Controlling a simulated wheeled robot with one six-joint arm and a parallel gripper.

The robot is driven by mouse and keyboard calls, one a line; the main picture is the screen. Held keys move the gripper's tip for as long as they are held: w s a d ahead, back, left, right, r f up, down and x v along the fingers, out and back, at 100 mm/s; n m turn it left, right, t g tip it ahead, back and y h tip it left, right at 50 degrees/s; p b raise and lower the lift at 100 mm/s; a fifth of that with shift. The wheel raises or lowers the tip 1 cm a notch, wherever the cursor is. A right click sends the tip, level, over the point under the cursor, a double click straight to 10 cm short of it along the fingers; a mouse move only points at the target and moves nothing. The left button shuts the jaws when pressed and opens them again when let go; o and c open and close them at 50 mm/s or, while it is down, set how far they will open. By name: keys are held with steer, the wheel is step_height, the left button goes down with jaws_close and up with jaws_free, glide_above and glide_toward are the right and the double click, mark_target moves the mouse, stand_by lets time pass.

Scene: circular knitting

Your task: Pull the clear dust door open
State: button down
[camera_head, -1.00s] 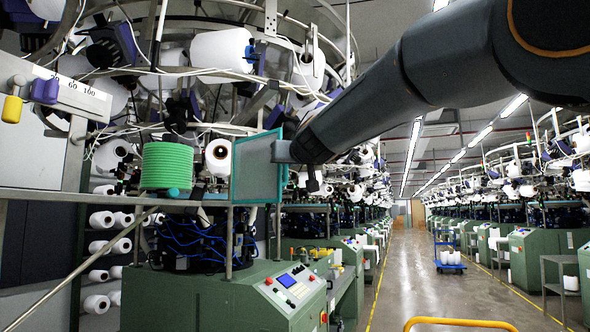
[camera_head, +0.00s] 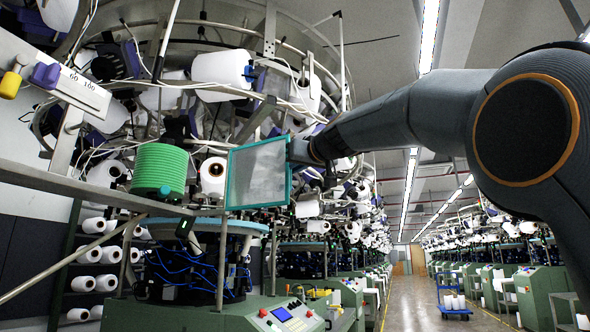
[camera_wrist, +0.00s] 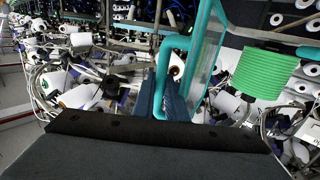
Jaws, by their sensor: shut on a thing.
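The clear dust door (camera_head: 258,173) is a see-through grey panel in a teal frame, hanging in front of the knitting machine, left of my arm. It stands out at an angle from the machine. My gripper (camera_head: 298,150) is at the door's right edge, with its fingers mostly hidden in the head view. In the wrist view, my gripper (camera_wrist: 165,98) is shut on the teal handle (camera_wrist: 181,42), a bent bar beside the door's pane (camera_wrist: 207,55). The exact contact on the handle is partly hidden by the fingers.
A green ribbed spool (camera_head: 160,170) stands just left of the door. White yarn cones (camera_head: 220,66), cables and metal rails crowd above and behind it. A green machine base with a control panel (camera_head: 284,315) is below. The aisle (camera_head: 410,300) at right is open, with a blue cart (camera_head: 454,305).

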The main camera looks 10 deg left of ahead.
steer(key=shift+w+d, duration=0.45)
steer(key=shift+w, duration=0.1)
steer(key=shift+t, duration=0.3)
steer(key=c, duration=2.1)
jaws_free()
steer(key=shift+d, duration=0.2)
steer(key=shift+a, duration=0.1)
steer(key=shift+s+a+r, duration=0.1)
steer(key=shift+s, duration=0.05)
